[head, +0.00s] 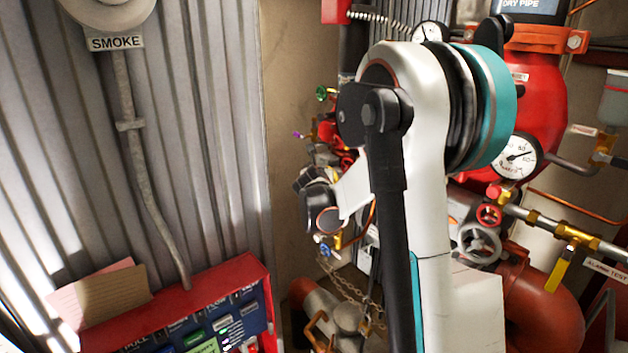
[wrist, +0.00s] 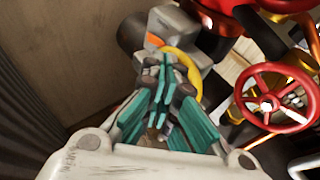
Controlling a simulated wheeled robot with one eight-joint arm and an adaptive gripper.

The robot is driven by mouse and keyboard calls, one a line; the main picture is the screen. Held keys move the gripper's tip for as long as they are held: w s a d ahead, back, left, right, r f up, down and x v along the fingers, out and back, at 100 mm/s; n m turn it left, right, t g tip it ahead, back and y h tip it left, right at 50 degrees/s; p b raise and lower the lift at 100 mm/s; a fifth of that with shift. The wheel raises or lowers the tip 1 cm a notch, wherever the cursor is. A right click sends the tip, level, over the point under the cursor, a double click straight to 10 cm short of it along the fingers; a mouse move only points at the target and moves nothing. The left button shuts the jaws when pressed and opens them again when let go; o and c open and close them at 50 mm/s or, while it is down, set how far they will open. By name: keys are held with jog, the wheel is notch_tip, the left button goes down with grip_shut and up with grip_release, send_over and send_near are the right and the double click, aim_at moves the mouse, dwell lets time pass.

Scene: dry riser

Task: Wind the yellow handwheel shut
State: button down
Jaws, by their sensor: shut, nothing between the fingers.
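The yellow handwheel (wrist: 188,64) shows in the wrist view as a curved piece of yellow rim just beyond my fingers. The rest of it is hidden behind my gripper. My gripper (wrist: 165,62) has teal and grey fingers, shut together and empty. The fingertips overlap the left part of the wheel in the picture; I cannot tell whether they touch it. In the head view my arm covers the middle, and I cannot make out the yellow handwheel there.
A red handwheel (wrist: 275,97) stands close to the right of my gripper.

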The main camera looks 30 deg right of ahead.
jog(key=f+b, duration=0.1)
jog(key=f, duration=0.1)
jog(key=f+b, duration=0.1)
jog(key=s+d+f+b, duration=0.1)
jog(key=f+b, duration=0.1)
jog(key=shift+s+f, duration=0.1)
jog(key=shift+f, duration=0.25)
dwell(0.3)
jog(key=shift+d, duration=0.1)
dwell(0.5)
